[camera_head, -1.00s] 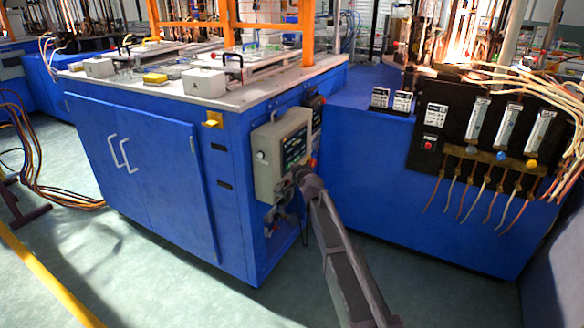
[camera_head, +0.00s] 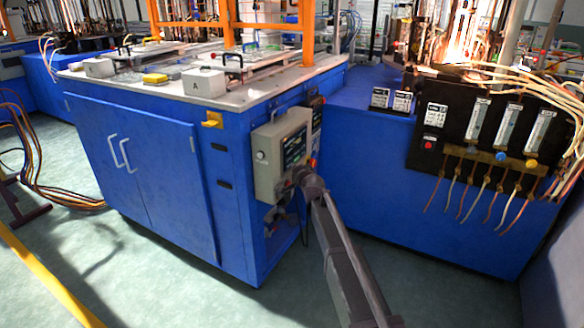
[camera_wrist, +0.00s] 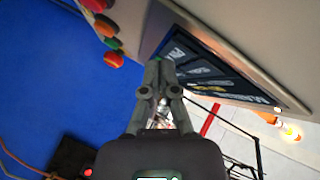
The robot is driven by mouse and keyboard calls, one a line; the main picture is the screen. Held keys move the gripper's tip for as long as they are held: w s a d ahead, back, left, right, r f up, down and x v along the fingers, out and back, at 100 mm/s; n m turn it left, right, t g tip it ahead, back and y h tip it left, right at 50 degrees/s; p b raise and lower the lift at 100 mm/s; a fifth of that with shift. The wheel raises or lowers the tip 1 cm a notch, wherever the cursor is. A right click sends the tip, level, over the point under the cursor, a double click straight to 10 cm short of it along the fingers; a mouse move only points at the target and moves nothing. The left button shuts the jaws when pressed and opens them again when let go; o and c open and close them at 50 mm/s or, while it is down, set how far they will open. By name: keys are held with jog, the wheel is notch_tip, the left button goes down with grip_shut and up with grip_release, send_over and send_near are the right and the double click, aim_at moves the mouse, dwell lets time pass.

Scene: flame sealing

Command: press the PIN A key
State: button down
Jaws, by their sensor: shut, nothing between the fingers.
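The grey control box (camera_head: 283,152) is on the side of the blue cabinet, with a dark screen (camera_head: 294,148) on its face. In the wrist view the dark panel (camera_wrist: 215,72) appears at a steep slant, with several pale labels and a yellowish one. I cannot read which is the PIN A key. My gripper (camera_wrist: 159,62) is shut and empty, its fingertips at the left edge of the dark panel. Whether they touch it I cannot tell. In the head view my wrist is in front of the box's lower right, and the fingers are not clear.
Red, orange and green knobs (camera_wrist: 106,25) stick out from the box left of my fingers. A blue cabinet with flow meters (camera_head: 510,134) and hanging hoses stands to the right. A white block marked A (camera_head: 203,83) sits on the worktop. Floor in front is open.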

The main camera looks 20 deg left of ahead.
jog(key=shift+d, duration=0.4)
jog(key=shift+d, duration=0.1)
jog(key=shift+s+d, duration=0.15)
jog(key=shift+d, duration=1.05)
jog(key=shift+s+d, duration=0.1)
jog(key=shift+d, duration=1.1)
